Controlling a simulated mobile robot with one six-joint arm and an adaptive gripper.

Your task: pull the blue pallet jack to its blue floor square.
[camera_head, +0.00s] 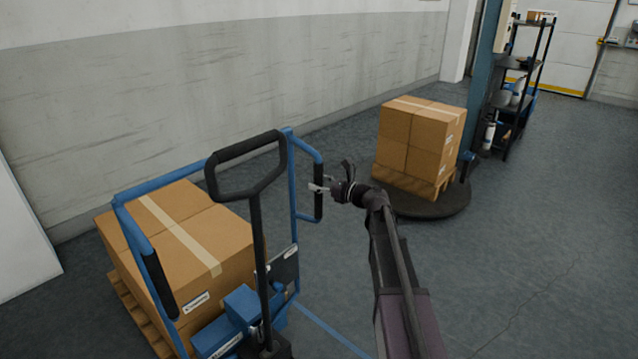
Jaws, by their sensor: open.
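The blue pallet jack (240,308) stands at the lower left. Its black loop handle (250,150) rises upright in front of a blue tubular frame with dark grips. Boxes on a wooden pallet (137,309) are behind it. My gripper (319,186) is open, at the right upright of the blue frame, close to its dark grip (318,206); I cannot tell whether they touch. It is to the right of the black loop handle and apart from it in the picture. A blue floor line (330,328) runs at the bottom centre; the rest of any square is hidden or out of view.
A stack of boxes (420,140) stands on a round dark turntable (430,206) beside a blue column (483,70). A dark shelf rack (545,55) is behind it. A grey wall (200,90) closes the left. The floor at right (540,240) is clear.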

